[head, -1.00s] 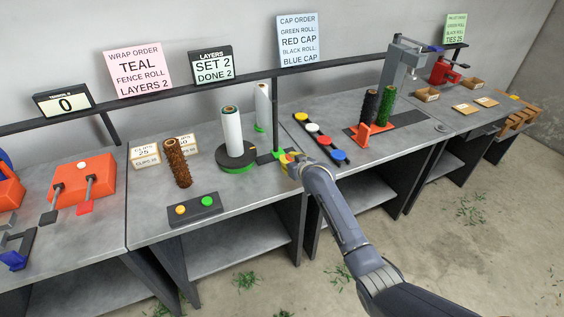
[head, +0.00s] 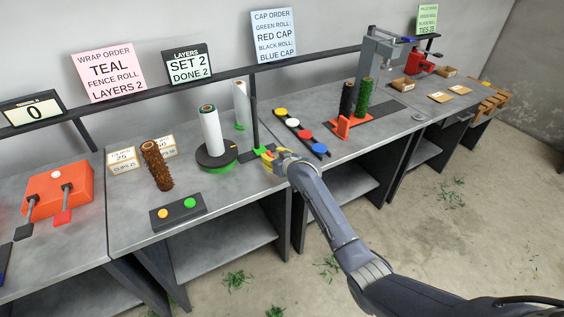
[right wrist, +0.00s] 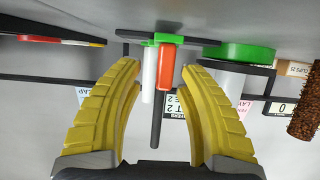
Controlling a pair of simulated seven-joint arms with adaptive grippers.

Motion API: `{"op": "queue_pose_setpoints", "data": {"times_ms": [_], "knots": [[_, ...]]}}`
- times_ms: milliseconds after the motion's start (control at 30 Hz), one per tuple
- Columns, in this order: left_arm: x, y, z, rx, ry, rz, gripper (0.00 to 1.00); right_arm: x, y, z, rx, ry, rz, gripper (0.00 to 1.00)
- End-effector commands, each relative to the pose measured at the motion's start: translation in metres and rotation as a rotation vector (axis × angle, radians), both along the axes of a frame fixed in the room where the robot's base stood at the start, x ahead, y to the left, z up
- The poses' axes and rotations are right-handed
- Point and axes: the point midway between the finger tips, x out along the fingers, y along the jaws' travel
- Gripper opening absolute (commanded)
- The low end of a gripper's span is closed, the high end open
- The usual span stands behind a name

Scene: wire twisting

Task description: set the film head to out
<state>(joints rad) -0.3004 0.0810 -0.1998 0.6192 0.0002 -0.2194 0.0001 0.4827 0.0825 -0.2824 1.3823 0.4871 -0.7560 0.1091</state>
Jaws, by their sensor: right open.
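The film head is a green bracket (head: 260,150) at the foot of a dark post (head: 254,122), beside the turntable (head: 215,158) with its white roll (head: 211,131). In the right wrist view, which is upside down, the green bracket (right wrist: 163,38) carries an orange handle (right wrist: 165,68). My right gripper (head: 271,155) is at the bracket in the head view. In the right wrist view its yellow fingers (right wrist: 160,70) are open, with the handle showing between the tips. I cannot tell whether they touch it. The handle is largely hidden in the head view. My left gripper is not in view.
The layers sign (head: 187,64) reads set 2, done 2. A two-button box (head: 178,215) and a brown roll (head: 156,165) stand left of the turntable. A strip of coloured caps (head: 300,133) lies right of the post, near my right arm. A rail runs behind.

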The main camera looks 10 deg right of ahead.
Motion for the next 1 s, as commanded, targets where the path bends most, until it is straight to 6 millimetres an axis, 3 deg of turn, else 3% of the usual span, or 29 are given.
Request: {"op": "queue_pose_setpoints", "data": {"times_ms": [600,1000], "knots": [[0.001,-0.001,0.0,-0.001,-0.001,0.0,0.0,-0.076,-0.027,0.034,-0.001,-0.002,-0.001,0.38],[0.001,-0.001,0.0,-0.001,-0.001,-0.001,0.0,-0.09,-0.032,0.04,0.0,-0.001,-0.002,0.38]]}}
